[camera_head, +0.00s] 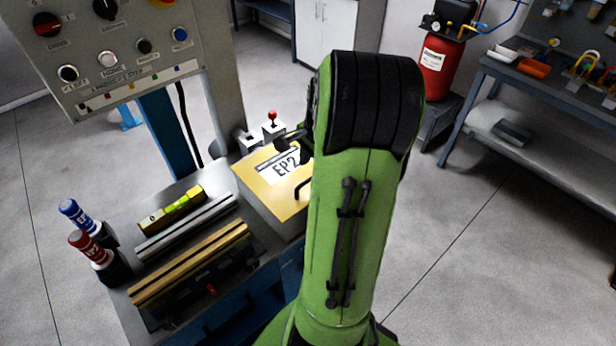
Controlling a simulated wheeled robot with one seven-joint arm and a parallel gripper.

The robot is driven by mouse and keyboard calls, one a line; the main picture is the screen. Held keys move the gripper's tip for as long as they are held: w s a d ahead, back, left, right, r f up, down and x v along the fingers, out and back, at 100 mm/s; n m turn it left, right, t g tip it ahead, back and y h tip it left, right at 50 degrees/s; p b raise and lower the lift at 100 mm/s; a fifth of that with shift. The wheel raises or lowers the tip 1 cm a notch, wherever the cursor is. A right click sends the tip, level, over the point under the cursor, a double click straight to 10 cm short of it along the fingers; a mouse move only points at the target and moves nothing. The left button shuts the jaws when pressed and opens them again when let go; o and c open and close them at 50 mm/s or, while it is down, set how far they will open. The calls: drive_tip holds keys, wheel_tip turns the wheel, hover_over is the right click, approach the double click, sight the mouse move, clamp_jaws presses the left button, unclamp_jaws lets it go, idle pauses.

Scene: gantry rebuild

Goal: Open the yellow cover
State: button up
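The yellow cover (263,183) lies shut on a box at the right end of the grey workbench. It bears a white label reading "EP2" and has a dark handle (303,187) at its right edge. My green arm stands in front and hides the cover's right part. A dark piece at the arm's left, over the cover's far edge, may be part of my gripper (294,146). Its fingers cannot be made out, nor whether it touches the cover.
A control panel (125,45) rises behind the bench's left side. A red-knobbed lever (272,119) stands just behind the cover.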

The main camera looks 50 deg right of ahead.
sight(308, 180)
drive_tip(key=f, duration=0.3)
drive_tip(key=w+f, duration=0.1)
drive_tip(key=f, duration=0.1)
drive_tip(key=shift+f, duration=0.2)
clamp_jaws()
drive_tip(key=shift+r, duration=0.1)
